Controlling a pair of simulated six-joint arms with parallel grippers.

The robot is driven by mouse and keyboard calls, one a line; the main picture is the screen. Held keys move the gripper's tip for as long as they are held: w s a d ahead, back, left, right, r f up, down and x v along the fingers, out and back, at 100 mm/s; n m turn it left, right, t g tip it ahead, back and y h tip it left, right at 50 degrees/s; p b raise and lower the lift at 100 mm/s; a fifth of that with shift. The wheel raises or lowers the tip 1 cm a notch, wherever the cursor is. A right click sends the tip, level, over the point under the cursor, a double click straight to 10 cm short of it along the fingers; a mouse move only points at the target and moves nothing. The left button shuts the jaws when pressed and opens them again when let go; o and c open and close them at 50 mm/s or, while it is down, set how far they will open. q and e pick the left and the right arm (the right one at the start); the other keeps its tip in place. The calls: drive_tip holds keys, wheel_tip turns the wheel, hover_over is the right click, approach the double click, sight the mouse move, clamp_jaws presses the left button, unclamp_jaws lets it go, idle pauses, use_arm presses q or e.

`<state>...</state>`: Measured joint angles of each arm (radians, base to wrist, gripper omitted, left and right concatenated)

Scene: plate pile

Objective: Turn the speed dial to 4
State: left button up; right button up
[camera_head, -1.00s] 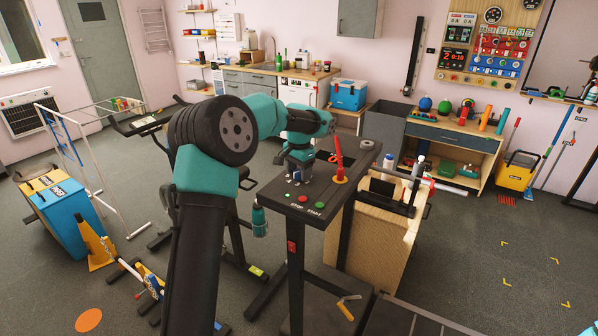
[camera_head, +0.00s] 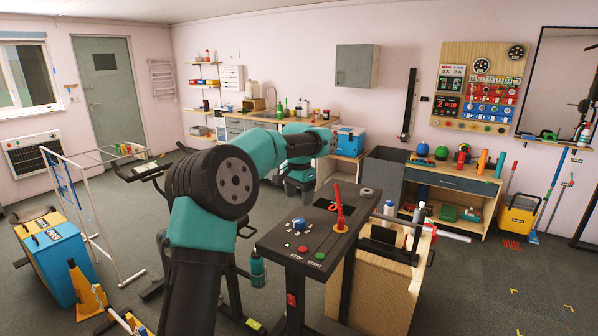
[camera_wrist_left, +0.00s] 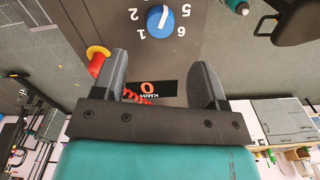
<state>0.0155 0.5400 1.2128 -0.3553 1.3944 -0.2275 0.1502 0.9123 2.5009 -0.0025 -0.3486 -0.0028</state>
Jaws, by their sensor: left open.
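The speed dial is a blue round knob (camera_wrist_left: 160,20) on the dark console, with numbers around it, at the top of the left wrist view. In the head view the dial (camera_head: 299,224) shows on the console top (camera_head: 285,240). I cannot tell which number it points to. My left gripper (camera_wrist_left: 162,75) is open and empty, with its fingers apart over the console and the knob beyond their tips. In the head view the left gripper (camera_head: 300,188) is behind the dial, apart from it. My right gripper is not in view.
Red and green buttons (camera_head: 319,256) sit at the console's front. A wooden box (camera_head: 385,285) stands to the right.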

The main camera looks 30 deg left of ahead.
use_arm(q)
wheel_tip(320, 180, up, 8)
idle(0.4)
idle(0.3)
